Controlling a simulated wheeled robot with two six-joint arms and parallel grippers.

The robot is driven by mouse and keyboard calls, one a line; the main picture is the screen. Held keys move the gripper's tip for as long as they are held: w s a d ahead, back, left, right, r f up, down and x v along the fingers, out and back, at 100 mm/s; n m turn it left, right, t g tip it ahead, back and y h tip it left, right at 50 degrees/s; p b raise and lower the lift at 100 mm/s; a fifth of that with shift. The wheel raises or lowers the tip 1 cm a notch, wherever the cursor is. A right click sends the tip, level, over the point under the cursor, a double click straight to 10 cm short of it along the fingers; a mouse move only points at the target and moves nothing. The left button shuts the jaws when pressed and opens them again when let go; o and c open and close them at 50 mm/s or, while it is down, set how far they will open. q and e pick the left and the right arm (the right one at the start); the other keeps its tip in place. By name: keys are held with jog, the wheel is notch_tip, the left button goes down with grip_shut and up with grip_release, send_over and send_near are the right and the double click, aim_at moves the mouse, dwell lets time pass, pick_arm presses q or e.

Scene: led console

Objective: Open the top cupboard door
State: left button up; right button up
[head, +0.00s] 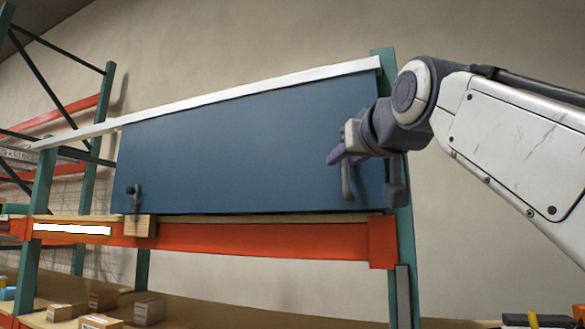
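The top cupboard door (235,150) is a wide blue-grey panel on the upper level of the rack, and it looks closed. A small dark handle (133,193) sits near its lower left corner. Another handle (347,182) shows near the right end. My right gripper (345,157) is at the right end of the door, just above and partly in front of that right handle. A purple finger shows, but whether it touches or grips the handle is unclear. My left gripper is out of view.
An orange beam (255,238) and wooden ledge run under the door. A green post (404,255) stands at its right end, behind my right arm. A white rail (245,90) runs along the door's top. Several small boxes (150,311) lie on the lower shelf.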

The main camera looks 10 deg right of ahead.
grip_shut()
dwell(1.4)
